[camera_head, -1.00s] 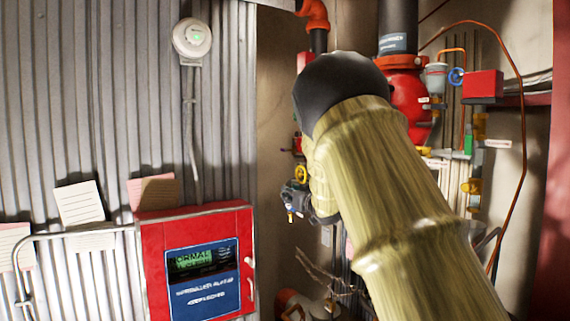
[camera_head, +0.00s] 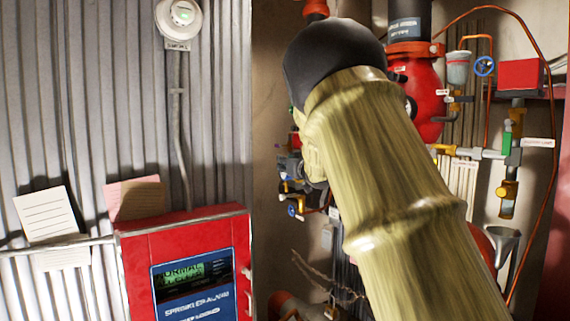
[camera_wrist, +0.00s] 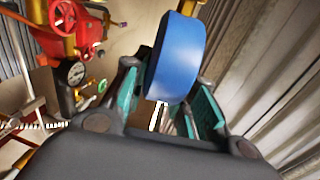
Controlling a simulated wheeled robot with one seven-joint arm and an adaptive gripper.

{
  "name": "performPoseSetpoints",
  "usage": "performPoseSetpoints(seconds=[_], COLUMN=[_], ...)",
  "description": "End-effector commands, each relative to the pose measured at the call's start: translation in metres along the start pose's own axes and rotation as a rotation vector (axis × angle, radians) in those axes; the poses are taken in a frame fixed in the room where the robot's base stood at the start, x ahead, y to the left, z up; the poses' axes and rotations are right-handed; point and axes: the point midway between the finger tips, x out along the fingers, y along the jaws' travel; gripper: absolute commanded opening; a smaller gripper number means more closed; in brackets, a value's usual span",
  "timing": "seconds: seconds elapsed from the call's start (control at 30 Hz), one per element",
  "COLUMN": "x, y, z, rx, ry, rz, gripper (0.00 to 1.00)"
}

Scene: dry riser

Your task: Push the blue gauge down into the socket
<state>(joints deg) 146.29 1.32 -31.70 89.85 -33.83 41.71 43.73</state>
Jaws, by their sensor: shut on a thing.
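The blue gauge (camera_wrist: 181,58) shows in the wrist view as a thick round blue body with its side towards the camera. My gripper (camera_wrist: 168,98) has its teal-padded fingers on either side of it and is shut on it. In the head view my gripper (camera_head: 290,166) is a small dark shape left of my forearm, partly hidden by it. I cannot make out the gauge clearly there. I cannot pick out the socket in either view.
A red alarm panel (camera_head: 185,225) hangs on the corrugated wall at left. A red valve body (camera_head: 425,100) and pipework stand right of my arm. The wrist view shows a red valve wheel (camera_wrist: 66,16) and a dial gauge (camera_wrist: 74,72) at left.

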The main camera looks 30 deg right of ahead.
Motion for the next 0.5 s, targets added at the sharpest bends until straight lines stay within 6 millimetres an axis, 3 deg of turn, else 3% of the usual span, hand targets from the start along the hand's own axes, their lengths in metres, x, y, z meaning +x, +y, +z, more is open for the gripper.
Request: performPoseSetpoints(seconds=[0.5], x=[0.004], y=[0.025], z=[0.004], rx=[0.0], ry=[0.0], rz=[0.001], gripper=[0.0])
